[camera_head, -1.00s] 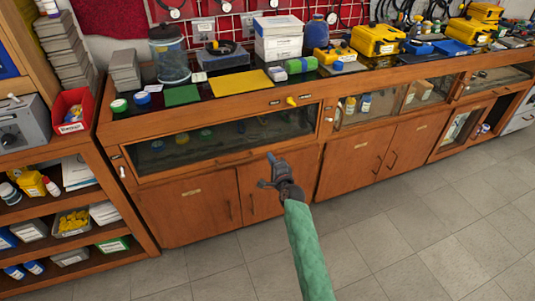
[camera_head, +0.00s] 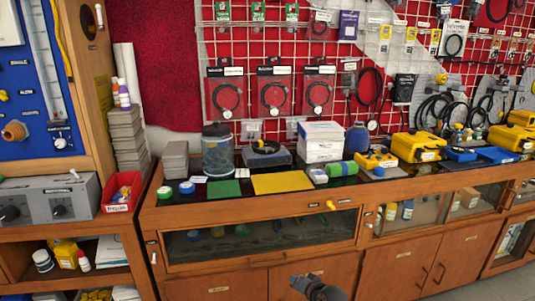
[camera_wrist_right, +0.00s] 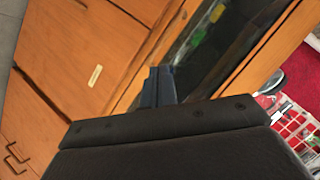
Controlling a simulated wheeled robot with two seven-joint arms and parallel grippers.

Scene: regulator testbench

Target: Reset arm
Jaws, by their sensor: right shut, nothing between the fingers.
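My right gripper (camera_head: 303,281) shows at the bottom middle of the head view, in front of the wooden bench's lower cabinet doors. Its fingers are together with nothing between them. The right wrist view shows the dark closed fingers (camera_wrist_right: 156,87) in front of the bench (camera_wrist_right: 88,62), apart from its wood front as far as I can tell. My left gripper is not in view. Most of my right arm is below the head view's edge.
The bench (camera_head: 300,215) has a glass-fronted drawer and a top with a yellow mat (camera_head: 283,182), a green mat (camera_head: 223,189), a white box (camera_head: 321,142) and yellow cases (camera_head: 417,147). A shelf with a red bin (camera_head: 121,191) stands at the left.

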